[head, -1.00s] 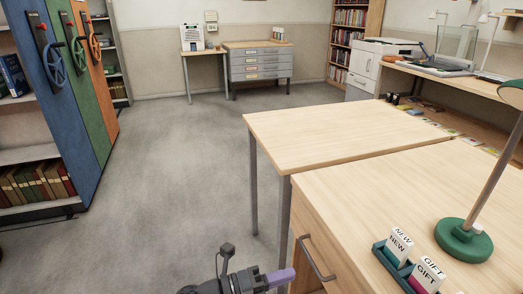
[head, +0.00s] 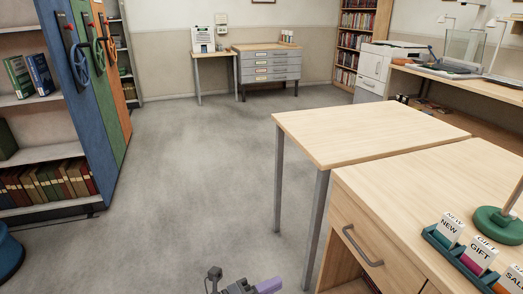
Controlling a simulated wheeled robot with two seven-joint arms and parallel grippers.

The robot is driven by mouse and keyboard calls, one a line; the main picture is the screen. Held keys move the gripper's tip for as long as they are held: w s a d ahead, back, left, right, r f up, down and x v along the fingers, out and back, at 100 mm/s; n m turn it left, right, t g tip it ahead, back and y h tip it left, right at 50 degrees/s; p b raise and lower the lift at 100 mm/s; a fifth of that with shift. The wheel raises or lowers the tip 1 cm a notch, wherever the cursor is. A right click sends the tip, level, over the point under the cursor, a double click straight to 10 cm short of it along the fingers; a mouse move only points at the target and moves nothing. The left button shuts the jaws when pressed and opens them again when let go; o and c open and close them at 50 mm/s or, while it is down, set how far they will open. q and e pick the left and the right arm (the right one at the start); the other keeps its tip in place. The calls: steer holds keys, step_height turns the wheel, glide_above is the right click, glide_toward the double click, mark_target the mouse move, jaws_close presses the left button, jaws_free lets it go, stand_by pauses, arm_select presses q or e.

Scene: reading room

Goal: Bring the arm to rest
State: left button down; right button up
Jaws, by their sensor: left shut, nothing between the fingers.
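My left gripper (head: 262,287) shows at the bottom edge of the head view, low over the floor and left of the desk. Only its top part is in the picture, with a purple finger piece pointing right. It is shut and holds nothing. The rest of the left arm is cut off by the frame. My right gripper is not in view.
A stamp rack (head: 462,262) and green lamp (head: 497,222) stand on the desk. Mobile shelving (head: 85,120) stands left. Grey floor (head: 190,180) between is clear.

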arm_select(q)
steer(key=s+a+f+n+y+p, duration=0.1)
steer(key=s+a+f+n+y, duration=0.55)
steer(key=a+f+n, duration=0.35)
steer(key=s+a+f+n+y+p, duration=0.2)
steer(key=s+a+f+n+y, duration=0.5)
steer(key=f, duration=0.5)
steer(key=s+a+f+n+g+y, duration=0.1)
steer(key=s+a+f+n+g, duration=0.1)
steer(key=s, duration=0.8)
steer(key=s+a+f+n+g+y, duration=0.1)
steer(key=s+n+g, duration=0.3)
steer(key=s, duration=0.6)
steer(key=s+a+f+n+g+y+p, duration=0.1)
steer(key=s+a+f+n+g, duration=0.2)
steer(key=s, duration=0.7)
steer(key=shift+s, duration=0.3)
steer(key=shift+a+f, duration=0.1)
